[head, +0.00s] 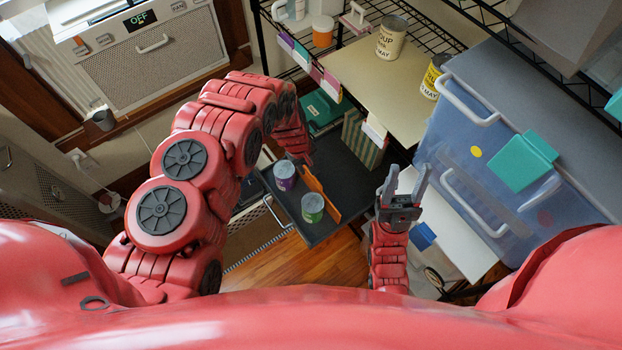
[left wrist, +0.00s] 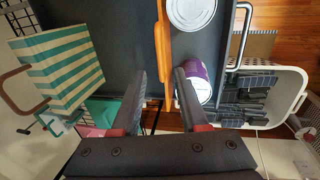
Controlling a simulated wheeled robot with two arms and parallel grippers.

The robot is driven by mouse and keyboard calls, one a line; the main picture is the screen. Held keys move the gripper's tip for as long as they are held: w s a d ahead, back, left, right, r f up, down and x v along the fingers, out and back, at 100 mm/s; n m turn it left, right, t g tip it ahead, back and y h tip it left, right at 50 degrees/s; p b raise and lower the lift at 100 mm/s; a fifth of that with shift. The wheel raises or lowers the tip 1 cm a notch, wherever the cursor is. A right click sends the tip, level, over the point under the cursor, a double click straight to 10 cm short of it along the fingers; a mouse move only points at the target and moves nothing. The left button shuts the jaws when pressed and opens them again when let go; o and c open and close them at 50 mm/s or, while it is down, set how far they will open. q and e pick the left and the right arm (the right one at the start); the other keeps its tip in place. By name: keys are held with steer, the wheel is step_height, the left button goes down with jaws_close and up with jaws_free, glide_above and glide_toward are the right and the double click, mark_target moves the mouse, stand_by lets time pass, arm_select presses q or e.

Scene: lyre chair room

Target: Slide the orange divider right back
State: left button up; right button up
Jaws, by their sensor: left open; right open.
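The orange divider (head: 322,194) stands upright on a dark shelf board (head: 345,167), with a purple-labelled can (head: 284,176) and a green-labelled can (head: 312,208) on its left. In the left wrist view the divider (left wrist: 162,42) is a narrow orange strip, its near end in line with the gap of my open left gripper (left wrist: 160,76). The purple can (left wrist: 196,82) is close by the right finger. Contact with the divider cannot be told. In the head view my left fingers are hidden behind the arm. My right gripper (head: 404,178) is open and empty, right of the board.
A green-striped box (head: 361,139) stands at the board's back right; it shows left in the wrist view (left wrist: 58,62). A blue translucent bin (head: 470,150) stands right of my right gripper. A white basket (left wrist: 262,98) with dark contents is right in the wrist view.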

arm_select(q)
steer(key=shift+w+d+f, duration=0.1)
steer(key=shift+d+f, duration=0.1)
steer(key=shift+f, duration=0.85)
steer(key=shift+w+d+f, duration=0.15)
steer(key=shift+f, duration=0.95)
steer(key=shift+w+d+f, duration=0.1)
steer(key=shift+d+f, duration=0.1)
steer(key=shift+f, duration=0.85)
jaws_close()
